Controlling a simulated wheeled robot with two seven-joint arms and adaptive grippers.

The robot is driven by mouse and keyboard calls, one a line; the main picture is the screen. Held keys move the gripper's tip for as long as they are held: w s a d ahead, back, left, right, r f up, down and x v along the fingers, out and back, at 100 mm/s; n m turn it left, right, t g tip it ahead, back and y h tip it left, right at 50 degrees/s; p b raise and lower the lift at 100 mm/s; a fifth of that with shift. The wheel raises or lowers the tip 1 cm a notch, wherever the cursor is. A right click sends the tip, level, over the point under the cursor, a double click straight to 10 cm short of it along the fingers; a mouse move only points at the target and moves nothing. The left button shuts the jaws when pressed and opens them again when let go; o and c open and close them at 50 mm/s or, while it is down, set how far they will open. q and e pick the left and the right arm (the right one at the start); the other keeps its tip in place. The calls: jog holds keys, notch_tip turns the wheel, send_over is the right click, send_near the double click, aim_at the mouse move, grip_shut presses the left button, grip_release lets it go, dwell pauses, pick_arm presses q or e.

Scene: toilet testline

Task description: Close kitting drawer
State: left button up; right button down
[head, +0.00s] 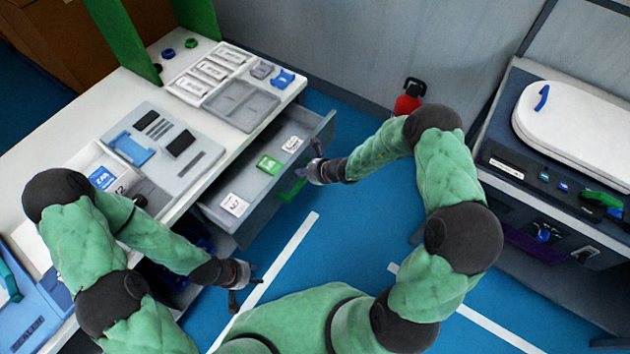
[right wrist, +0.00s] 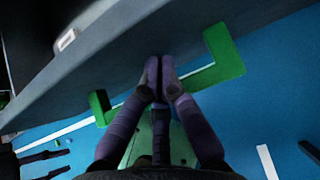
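The kitting drawer (head: 215,210) is a grey drawer pulled out from under the white workbench, with white and green labelled cards in it. Its green handle (head: 291,190) is on the front, and its two ends show in the right wrist view (right wrist: 222,52). My right gripper (head: 308,172) is at the drawer front by the handle. In the right wrist view its fingers (right wrist: 158,68) are together, tips close to the grey front, between the handle's ends. Contact is unclear. My left gripper (head: 240,285) hangs over the floor, away from the drawer; its finger opening is unclear.
The white workbench (head: 100,75) at left carries grey trays (head: 238,105) and parts. A dark cabinet with a white toilet seat lid (head: 580,125) stands at right. A red object (head: 408,102) is by the back wall. Blue floor with white lines lies between.

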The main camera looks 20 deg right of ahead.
jog(key=w+a, duration=0.3)
jog(key=w, duration=0.1)
jog(key=w+a+b, duration=0.1)
jog(key=w+a, duration=0.2)
jog(key=w, duration=0.1)
jog(key=w+a, duration=0.3)
jog(key=shift+w+a+b, duration=0.15)
jog(key=shift+w+b, duration=0.15)
jog(key=shift+w, duration=0.1)
jog(key=shift+w+a, duration=0.45)
jog(key=shift+w, duration=0.15)
jog(key=shift+r, duration=0.1)
